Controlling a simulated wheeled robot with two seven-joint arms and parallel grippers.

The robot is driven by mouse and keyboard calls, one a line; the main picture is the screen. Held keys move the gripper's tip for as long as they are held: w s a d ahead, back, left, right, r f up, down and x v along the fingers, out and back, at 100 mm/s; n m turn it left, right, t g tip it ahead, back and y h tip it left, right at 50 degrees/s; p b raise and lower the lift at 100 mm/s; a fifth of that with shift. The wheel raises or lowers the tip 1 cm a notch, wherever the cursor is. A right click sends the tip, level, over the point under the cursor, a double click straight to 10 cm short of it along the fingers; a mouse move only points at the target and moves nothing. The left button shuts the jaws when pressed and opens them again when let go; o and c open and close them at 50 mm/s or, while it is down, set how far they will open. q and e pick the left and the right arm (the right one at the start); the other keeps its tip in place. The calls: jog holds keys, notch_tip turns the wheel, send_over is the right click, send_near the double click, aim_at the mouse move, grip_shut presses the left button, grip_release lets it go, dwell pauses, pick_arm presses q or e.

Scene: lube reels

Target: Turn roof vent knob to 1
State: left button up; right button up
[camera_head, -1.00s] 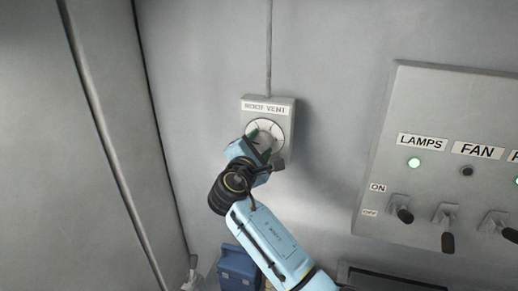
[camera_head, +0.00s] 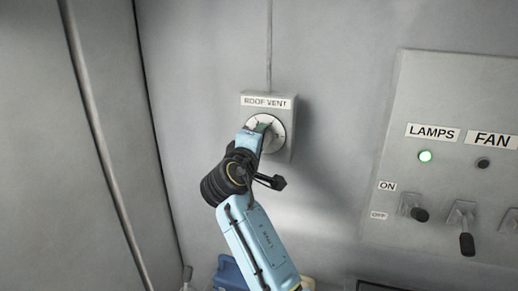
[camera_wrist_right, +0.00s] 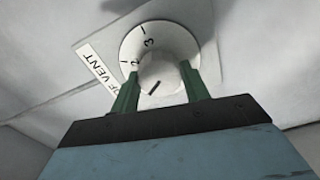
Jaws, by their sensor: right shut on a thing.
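The roof vent knob (camera_wrist_right: 162,72) is a pale round knob on a white dial (camera_wrist_right: 178,40) with black numbers; 2 and 3 are readable in the right wrist view. A short dark line shows on the knob's near side; I cannot tell which number it points to. In the head view the dial (camera_head: 279,132) sits on a grey box (camera_head: 283,112) labelled ROOF VENT, and the gripper partly hides it. My right gripper (camera_wrist_right: 160,76) has its green fingers on opposite sides of the knob, shut on it. My left gripper is not in view.
A pipe (camera_head: 269,50) runs up from the vent box. A blue object (camera_head: 228,272) stands low behind my arm.

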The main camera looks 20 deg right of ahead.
jog(key=shift+f+m, duration=0.1)
jog(key=shift+m, duration=0.3)
jog(key=shift+b, duration=0.3)
jog(key=o, duration=1)
jog(key=p+v, duration=0.1)
jog(key=v, duration=0.6)
jog(key=shift+s+a, duration=0.15)
jog(key=shift+s, duration=0.1)
